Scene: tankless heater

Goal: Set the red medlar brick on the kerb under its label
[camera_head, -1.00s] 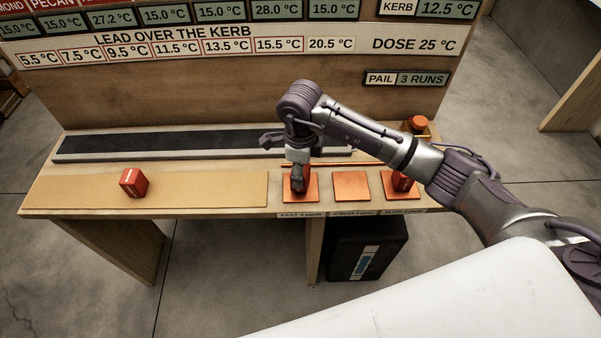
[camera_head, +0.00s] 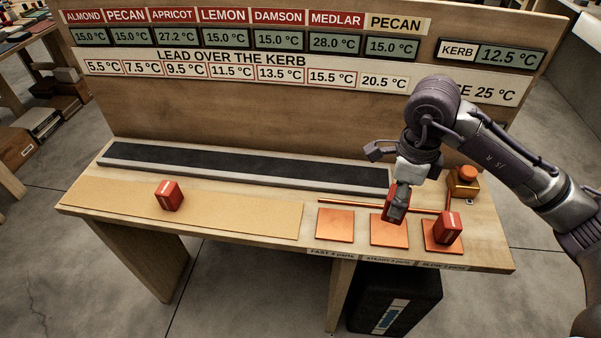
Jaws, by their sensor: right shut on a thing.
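My right gripper (camera_head: 398,212) is shut on a red brick (camera_head: 389,204), partly hidden by the fingers. It shows just over the far edge of the middle orange pad (camera_head: 389,234); its height is hard to tell. A second red brick (camera_head: 169,196) stands on the tan mat (camera_head: 245,214) at the left, and a third (camera_head: 447,228) on the right orange pad (camera_head: 432,243). Writing on the bricks is too small to read. A long dark strip with a grey edge, apparently the kerb (camera_head: 240,165), lies below the board. The MEDLAR label (camera_head: 336,19) reads 28.0 °C. My left gripper is out of view.
The left orange pad (camera_head: 335,226) is bare. A thin red rail runs behind the pads. The upright board (camera_head: 250,120) rises behind the strip, whose top looks clear.

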